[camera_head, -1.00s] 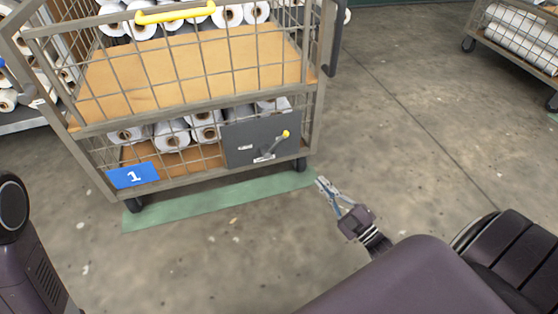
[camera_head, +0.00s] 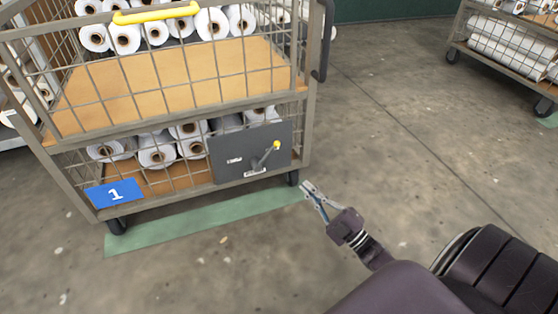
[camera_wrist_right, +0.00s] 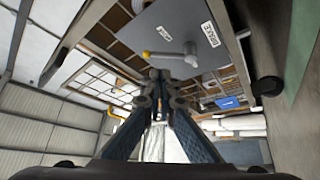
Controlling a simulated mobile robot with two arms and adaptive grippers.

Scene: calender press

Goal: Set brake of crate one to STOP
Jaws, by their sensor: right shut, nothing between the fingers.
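Crate one is a wire-mesh cart (camera_head: 303,125) with a blue number 1 sign (camera_head: 115,193). A grey brake plate (camera_head: 222,172) is at its lower right. The brake lever (camera_head: 265,156) slants up and right to a yellow knob (camera_head: 276,145). Two white labels on the plate are unreadable in the head view. In the wrist view the plate (camera_wrist_right: 180,20) carries a BRAKE label (camera_wrist_right: 209,34), and the yellow knob (camera_wrist_right: 147,55) shows beyond the fingers. My right gripper (camera_head: 306,187) is shut and empty, below and right of the lever, apart from it. My left gripper is out of view.
The crate holds white rolls (camera_head: 157,150) and has a yellow handle (camera_head: 156,13) on top. Its casters (camera_head: 293,178) stand by a green floor strip (camera_head: 200,217). Another roll cart (camera_head: 505,62) stands far right. Concrete floor between the carts is clear.

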